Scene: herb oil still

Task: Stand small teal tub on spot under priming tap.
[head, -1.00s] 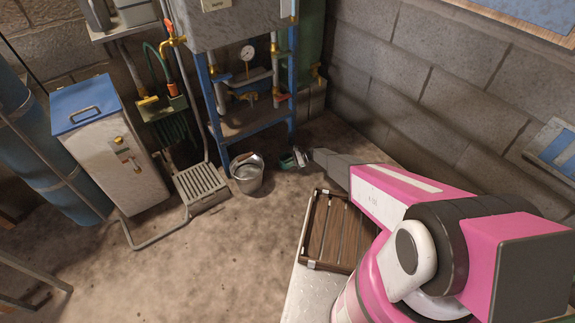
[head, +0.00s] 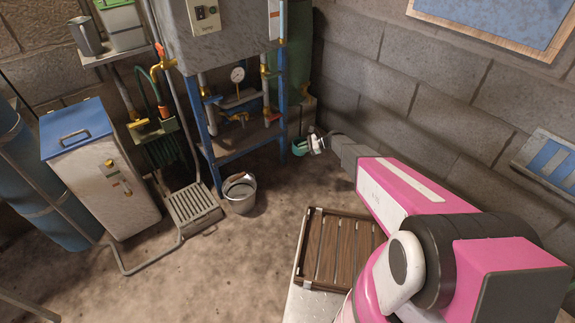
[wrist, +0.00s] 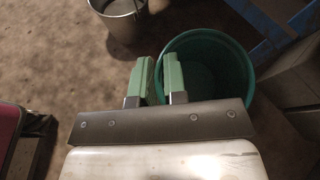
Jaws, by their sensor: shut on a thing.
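The small teal tub (head: 300,146) is at the tip of my arm in the head view, by the right leg of the blue stand. In the wrist view the tub (wrist: 207,68) is round, open-topped and looks empty. My gripper (wrist: 157,80) is shut on its near-left wall, one finger outside and one inside. My gripper (head: 316,143) also shows in the head view. The tub appears held above the floor. Several brass taps show, including one with a red handle (head: 164,65); I cannot tell which is the priming tap, nor see a marked spot.
A metal bucket (head: 240,192) stands on the floor left of the tub. The blue stand (head: 238,143) and a green tank (head: 297,60) rise behind. A slatted wooden crate (head: 338,250) lies nearer me. Open floor stretches left of the crate.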

